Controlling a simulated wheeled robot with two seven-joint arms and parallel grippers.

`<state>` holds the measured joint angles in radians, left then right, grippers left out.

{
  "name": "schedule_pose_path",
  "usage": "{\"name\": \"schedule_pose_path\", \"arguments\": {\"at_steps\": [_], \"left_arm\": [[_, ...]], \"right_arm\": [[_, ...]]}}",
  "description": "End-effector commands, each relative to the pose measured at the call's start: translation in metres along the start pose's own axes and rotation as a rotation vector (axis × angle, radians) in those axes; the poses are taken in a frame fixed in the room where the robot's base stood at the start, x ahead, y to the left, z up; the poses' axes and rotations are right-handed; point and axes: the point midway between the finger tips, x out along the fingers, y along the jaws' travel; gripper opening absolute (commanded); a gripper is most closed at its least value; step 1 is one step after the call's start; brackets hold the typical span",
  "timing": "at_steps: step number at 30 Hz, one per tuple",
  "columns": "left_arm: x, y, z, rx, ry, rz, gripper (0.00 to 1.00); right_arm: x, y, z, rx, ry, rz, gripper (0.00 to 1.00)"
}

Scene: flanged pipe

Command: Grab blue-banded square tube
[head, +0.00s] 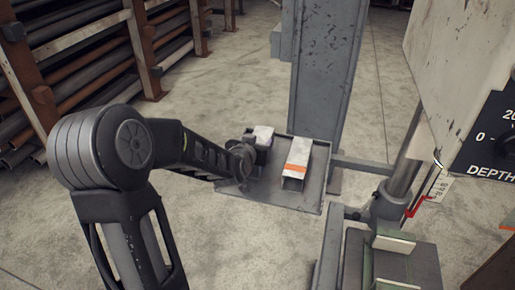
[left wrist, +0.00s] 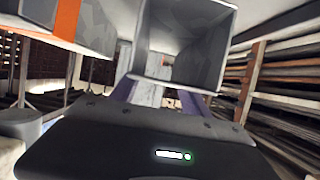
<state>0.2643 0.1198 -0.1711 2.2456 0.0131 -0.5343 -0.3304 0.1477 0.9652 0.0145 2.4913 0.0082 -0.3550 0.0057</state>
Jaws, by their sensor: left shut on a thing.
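A pale grey square tube (head: 264,132) lies at the left of a grey tray (head: 312,198) in the head view. My left gripper (head: 250,156) is shut on this tube, and its dark body hides the tube's near part. In the left wrist view, the open square end of the held tube (left wrist: 158,38) faces me above the gripper body. I cannot make out a blue band on it in either view. A second square tube with an orange band (head: 297,168) lies to its right on the tray, apart from it. My right gripper is out of view.
A grey steel column (head: 325,75) stands just behind the tray. A machine with a depth dial (head: 490,130) and a green vise (head: 400,250) are at the right. A rack of pipes (head: 85,60) stands at the left. Concrete floor is bare between rack and tray.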

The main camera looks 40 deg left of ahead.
Motion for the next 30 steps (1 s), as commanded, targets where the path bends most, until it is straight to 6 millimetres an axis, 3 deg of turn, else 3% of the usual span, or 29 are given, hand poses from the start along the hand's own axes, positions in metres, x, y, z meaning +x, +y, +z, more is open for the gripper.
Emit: {"name": "schedule_pose_path", "arguments": {"at_steps": [6, 12, 30], "left_arm": [[-0.017, 0.0, -0.044, -0.003, 0.01, -0.001, 0.0], [-0.029, 0.0, -0.071, 0.0, 0.007, 0.0, 0.0], [-0.031, 0.0, -0.076, 0.0, 0.004, 0.0, 0.0]], "right_arm": [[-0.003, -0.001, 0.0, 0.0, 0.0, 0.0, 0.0], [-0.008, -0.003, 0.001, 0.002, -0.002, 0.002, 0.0], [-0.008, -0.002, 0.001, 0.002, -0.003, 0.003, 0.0]]}}
